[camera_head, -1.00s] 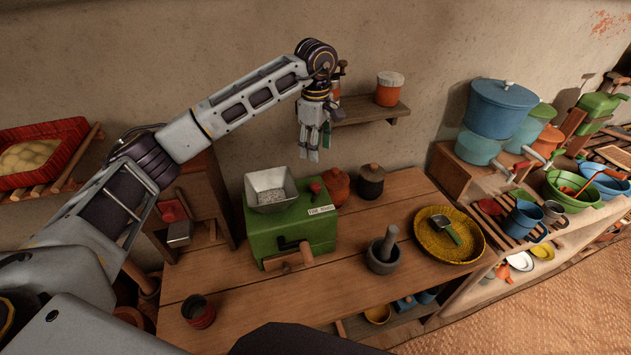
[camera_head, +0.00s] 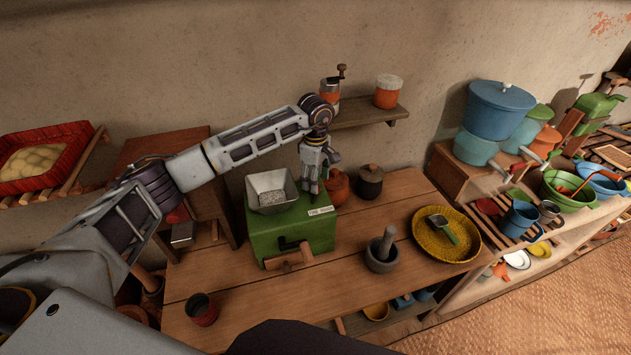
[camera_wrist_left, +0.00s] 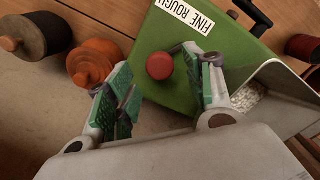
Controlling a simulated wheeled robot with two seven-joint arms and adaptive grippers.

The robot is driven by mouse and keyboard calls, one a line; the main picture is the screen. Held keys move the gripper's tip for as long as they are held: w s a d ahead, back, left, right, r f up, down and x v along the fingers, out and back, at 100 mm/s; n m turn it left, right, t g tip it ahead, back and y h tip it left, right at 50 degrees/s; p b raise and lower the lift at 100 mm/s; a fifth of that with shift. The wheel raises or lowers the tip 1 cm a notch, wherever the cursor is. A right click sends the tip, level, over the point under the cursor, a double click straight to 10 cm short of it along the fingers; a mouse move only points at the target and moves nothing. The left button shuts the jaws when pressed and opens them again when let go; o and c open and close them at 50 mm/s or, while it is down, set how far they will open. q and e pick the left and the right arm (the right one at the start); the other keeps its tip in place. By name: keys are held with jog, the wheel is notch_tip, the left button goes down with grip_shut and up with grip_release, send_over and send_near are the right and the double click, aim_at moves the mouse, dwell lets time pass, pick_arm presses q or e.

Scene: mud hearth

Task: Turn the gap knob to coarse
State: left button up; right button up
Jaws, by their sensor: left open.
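The green grinder box (camera_head: 290,232) stands on the wooden table with a metal hopper (camera_head: 271,192) of pale grain on top. The small red gap knob (camera_wrist_left: 160,66) sits on its top beside a white label (camera_wrist_left: 185,15) reading "FINE ROUGH". In the head view my left gripper (camera_head: 314,185) points down over the right part of the grinder and hides the knob. In the left wrist view the open left gripper (camera_wrist_left: 158,85) has its fingers on either side of the knob, the right finger closer to it. I cannot tell whether either touches. My right gripper is out of view.
An orange pot (camera_head: 337,187) and a dark lidded pot (camera_head: 370,182) stand right behind the grinder. A wall shelf (camera_head: 365,113) is above. A mortar (camera_head: 381,258), a yellow tray (camera_head: 430,245) and a red cup (camera_head: 201,310) are on the table.

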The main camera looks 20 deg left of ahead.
pick_arm(q)
jog(key=shift+f, duration=1.15)
jog(key=c, duration=1)
